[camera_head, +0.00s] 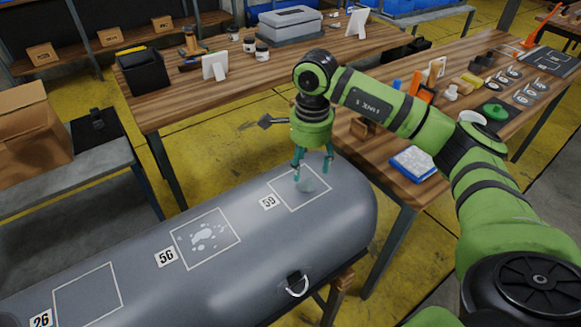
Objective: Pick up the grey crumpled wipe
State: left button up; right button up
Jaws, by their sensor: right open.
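A small grey rounded shape, which looks like the crumpled wipe (307,185), lies inside the white outlined square marked 59 on top of the grey inflatable tube (345,205). It is close in colour to the tube, so its edges are hard to make out. My right gripper (312,172) points down over this square, with its teal fingers apart on either side just above the wipe. Whether the fingers touch it cannot be told. My left gripper is not in view.
Square 56 (182,252) on the tube holds pale spots; square 26 (88,297) looks bare. A black fitting with a white loop (298,284) is on the tube's near side. A blue tray with pale contents (394,164) lies on the right wooden table (385,178).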

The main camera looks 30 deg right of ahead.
aim_at(308, 179)
jog(key=f+p, duration=0.1)
jog(key=f, duration=0.1)
jog(key=f+p, duration=0.1)
jog(key=shift+s+d+f, duration=0.1)
jog(key=shift+d+f, duration=0.1)
jog(key=shift+f, duration=0.15)
jog(key=shift+w+f+p, duration=0.2)
jog(key=shift+f+p, duration=0.1)
jog(key=shift+f, duration=1.1)
jog(key=c, duration=0.7)
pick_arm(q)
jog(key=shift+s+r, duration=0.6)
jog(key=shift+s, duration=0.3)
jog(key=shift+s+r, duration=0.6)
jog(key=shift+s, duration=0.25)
pick_arm(e)
jog(key=shift+c, duration=0.4)
